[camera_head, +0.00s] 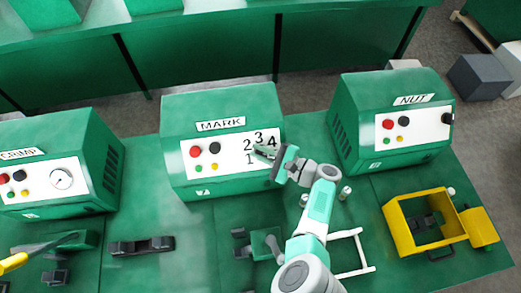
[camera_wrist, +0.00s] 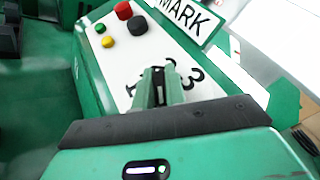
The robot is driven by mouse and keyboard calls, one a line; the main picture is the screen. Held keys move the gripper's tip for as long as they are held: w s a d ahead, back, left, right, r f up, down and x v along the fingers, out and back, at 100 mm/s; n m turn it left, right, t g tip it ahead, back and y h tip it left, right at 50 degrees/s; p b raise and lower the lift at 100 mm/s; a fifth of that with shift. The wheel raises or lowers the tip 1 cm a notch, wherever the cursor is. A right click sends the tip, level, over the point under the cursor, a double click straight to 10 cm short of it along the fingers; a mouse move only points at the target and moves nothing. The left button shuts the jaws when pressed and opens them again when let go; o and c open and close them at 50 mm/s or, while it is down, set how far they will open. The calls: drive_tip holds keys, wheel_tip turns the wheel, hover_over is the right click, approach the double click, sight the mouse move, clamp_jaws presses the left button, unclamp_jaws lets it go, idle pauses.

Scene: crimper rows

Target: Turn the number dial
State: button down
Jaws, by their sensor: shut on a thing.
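The number dial is on the white panel of the green MARK machine (camera_head: 222,105), with the numbers 1, 2, 3 and 4 (camera_head: 259,138) printed around it. My gripper (camera_head: 266,152) reaches the panel from the lower right and covers most of the dial in the head view. In the wrist view, my gripper (camera_wrist: 160,88) is shut on the dial, whose dark knob (camera_wrist: 159,95) shows only as a narrow strip between the green fingers. The number 3 (camera_wrist: 187,83) shows right of the fingers and 1 left of them. The dial's pointer is hidden.
Red (camera_head: 196,151), black, green and yellow buttons sit left of the dial on the same panel. The NUT machine (camera_head: 385,150) stands to the right and the CRIMP machine (camera_head: 60,160) to the left. A yellow frame (camera_head: 395,222) and a white rack (camera_head: 362,252) lie in front at right.

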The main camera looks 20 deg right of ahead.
drive_tip(key=shift+f+m+t+h, duration=0.1)
drive_tip(key=shift+m+t+h, duration=0.2)
drive_tip(key=shift+m+t, duration=0.35)
drive_tip(key=c, duration=1.4)
unclamp_jaws()
drive_tip(key=shift+c, duration=0.2)
drive_tip(key=p+v, duration=0.1)
drive_tip(key=v, duration=0.6)
drive_tip(key=shift+s+d, duration=0.2)
drive_tip(key=shift+s, duration=0.1)
